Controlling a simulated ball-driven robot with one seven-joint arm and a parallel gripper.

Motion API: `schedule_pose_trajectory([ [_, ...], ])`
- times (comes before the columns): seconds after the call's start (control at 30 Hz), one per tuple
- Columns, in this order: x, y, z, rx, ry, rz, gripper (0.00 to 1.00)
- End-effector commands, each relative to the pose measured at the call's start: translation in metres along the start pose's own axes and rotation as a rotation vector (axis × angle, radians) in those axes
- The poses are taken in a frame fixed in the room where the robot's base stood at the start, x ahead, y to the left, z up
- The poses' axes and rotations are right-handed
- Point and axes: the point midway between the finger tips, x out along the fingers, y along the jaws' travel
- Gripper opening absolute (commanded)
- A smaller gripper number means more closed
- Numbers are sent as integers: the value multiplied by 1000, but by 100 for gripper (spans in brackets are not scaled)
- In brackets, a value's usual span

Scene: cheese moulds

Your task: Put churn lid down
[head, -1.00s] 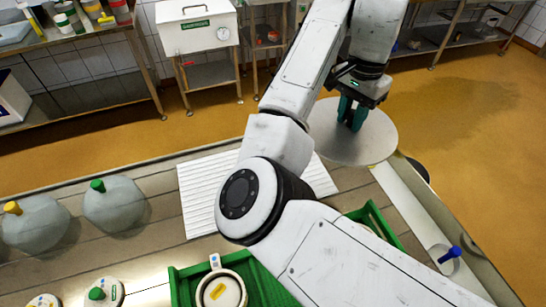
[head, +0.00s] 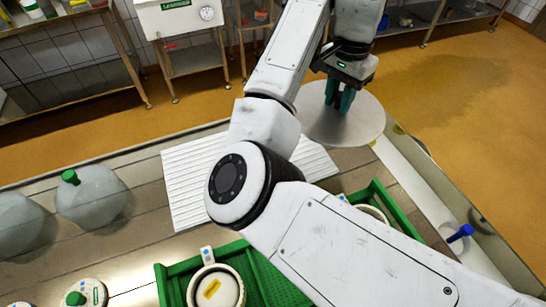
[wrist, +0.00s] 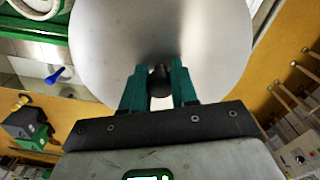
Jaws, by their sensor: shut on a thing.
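The churn lid is a large round grey metal disc (head: 368,122) with a dark knob (wrist: 159,82) at its middle. My gripper (head: 341,108) has its green fingers on both sides of the knob and is shut on it. In the wrist view, the gripper (wrist: 159,70) covers part of the lid (wrist: 200,30), whose face fills the top middle. In the head view the lid appears level, past the far edge of the bench near a white ribbed mat (head: 190,180). I cannot tell whether anything touches it from below.
Green crates (head: 172,292) with round moulds (head: 232,292) stand at the front of the bench. Grey domed things with green handles (head: 92,200) are at left. A blue-handled thing (head: 460,233) lies at right. My arm hides the bench's middle. The mat looks clear.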

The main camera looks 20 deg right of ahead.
Motion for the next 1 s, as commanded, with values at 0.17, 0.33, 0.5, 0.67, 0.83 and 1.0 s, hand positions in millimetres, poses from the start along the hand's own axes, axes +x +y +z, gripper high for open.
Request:
schedule_pose_trajectory([
  [0.17,32,0,0,0,1,-1,0],
  [0.33,40,-2,2,-1,1,0,0],
  [0.5,52,-23,16,-7,1,3,0],
  [0.67,68,-53,36,-6,2,4,0],
  [0.83,92,-81,54,-3,3,5,0],
  [1.0,116,-100,68,-3,0,2,0],
])
